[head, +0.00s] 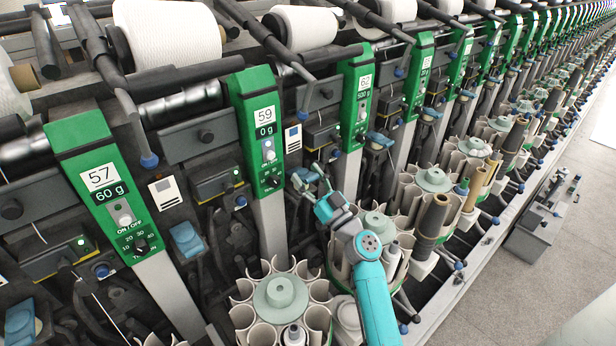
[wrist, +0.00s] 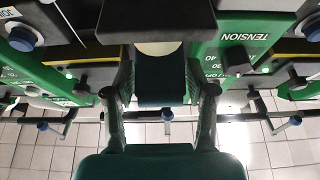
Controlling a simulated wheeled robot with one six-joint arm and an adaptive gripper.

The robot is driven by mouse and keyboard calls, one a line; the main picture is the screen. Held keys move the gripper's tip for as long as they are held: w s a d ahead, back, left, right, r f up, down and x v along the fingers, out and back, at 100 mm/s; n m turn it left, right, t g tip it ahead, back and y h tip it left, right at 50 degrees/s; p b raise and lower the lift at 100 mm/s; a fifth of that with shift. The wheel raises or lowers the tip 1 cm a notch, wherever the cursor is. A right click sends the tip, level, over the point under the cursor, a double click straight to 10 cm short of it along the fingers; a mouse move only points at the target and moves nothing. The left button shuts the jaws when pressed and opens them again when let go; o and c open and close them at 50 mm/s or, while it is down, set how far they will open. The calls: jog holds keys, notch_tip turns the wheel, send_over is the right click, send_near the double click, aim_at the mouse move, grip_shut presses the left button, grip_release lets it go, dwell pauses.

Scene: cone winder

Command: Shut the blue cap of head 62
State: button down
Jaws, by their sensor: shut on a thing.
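The green panel numbered 62 (head: 362,98) shows in the head view, with 500 g on its display. My gripper (head: 312,186) is just left of that panel's lower part, among the winding parts. In the wrist view my gripper (wrist: 160,80) has a finger on each side of a dark blue-teal cap (wrist: 161,88) and is shut on it. A pale round end shows just above the cap, under a dark box. In the head view my gripper largely hides the cap, so I cannot tell how far it is tilted.
Panels 59 (head: 264,128) and 57 (head: 103,180) stand to the left. Another blue cap (head: 187,238) sits between them. Round magazines of pale tubes (head: 281,292) stand below my arm. The grey floor (head: 530,285) at right is clear apart from a grey cart (head: 545,220).

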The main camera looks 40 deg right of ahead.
dwell(0.3)
jog(key=c, duration=0.7)
grip_release()
jog(key=shift+s+f, duration=0.25)
jog(key=shift+s, duration=0.2)
jog(key=s, duration=1.2)
jog(key=shift+s, duration=0.1)
